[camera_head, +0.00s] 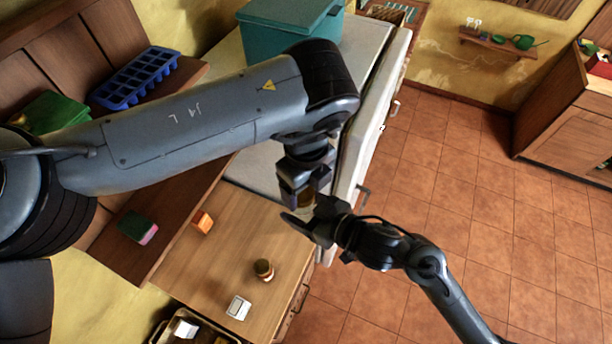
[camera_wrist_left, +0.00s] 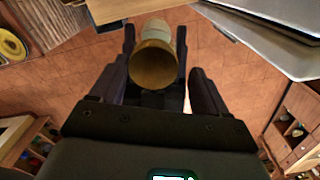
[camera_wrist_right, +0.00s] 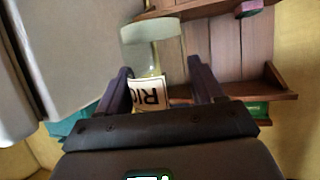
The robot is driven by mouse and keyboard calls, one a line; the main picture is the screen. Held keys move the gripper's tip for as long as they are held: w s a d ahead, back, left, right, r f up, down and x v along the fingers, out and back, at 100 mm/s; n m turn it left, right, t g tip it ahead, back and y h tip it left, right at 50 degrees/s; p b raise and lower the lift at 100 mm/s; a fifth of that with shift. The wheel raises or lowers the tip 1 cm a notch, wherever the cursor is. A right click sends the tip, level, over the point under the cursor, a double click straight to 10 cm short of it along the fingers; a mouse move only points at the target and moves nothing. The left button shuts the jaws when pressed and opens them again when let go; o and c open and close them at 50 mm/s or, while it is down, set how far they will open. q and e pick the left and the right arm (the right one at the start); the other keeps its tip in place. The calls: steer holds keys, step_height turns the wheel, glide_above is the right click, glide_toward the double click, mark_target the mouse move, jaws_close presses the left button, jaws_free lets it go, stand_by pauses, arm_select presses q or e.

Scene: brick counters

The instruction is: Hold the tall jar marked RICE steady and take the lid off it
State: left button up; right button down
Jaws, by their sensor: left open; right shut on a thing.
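The tall jar (camera_wrist_right: 152,58) is clear glass with a white label (camera_wrist_right: 150,93) whose letters RIC show upside down in the right wrist view. My right gripper (camera_head: 318,222) is shut on it and holds it in the air by the counter edge. The brown round lid (camera_wrist_left: 153,66) is on the jar's near end in the left wrist view, and the jar's pale body (camera_wrist_left: 160,30) shows behind it. My left gripper (camera_head: 300,186) is open just above the jar, its fingers on either side of the lid. In the head view the grippers mostly hide the jar.
The wooden counter (camera_head: 220,260) holds a small lidded jar (camera_head: 264,270), a white device (camera_head: 238,307) and an orange block (camera_head: 203,222). A sponge (camera_head: 138,228) and a blue ice tray (camera_head: 137,77) lie on shelves. A teal box (camera_head: 262,38) stands at the back. Tiled floor lies right.

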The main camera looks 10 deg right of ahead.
arm_select(q)
steer(key=shift+f, duration=0.2)
steer(key=c, duration=1.1)
steer(key=shift+o, duration=0.2)
steer(key=n, duration=0.4)
steer(key=shift+w+d+r, duration=0.1)
steer(key=shift+w+d, duration=0.05)
steer(key=n, duration=0.5)
steer(key=shift+w, duration=0.2)
steer(key=shift+r, duration=0.15)
steer(key=shift+r, duration=0.95)
steer(key=shift+s, duration=0.1)
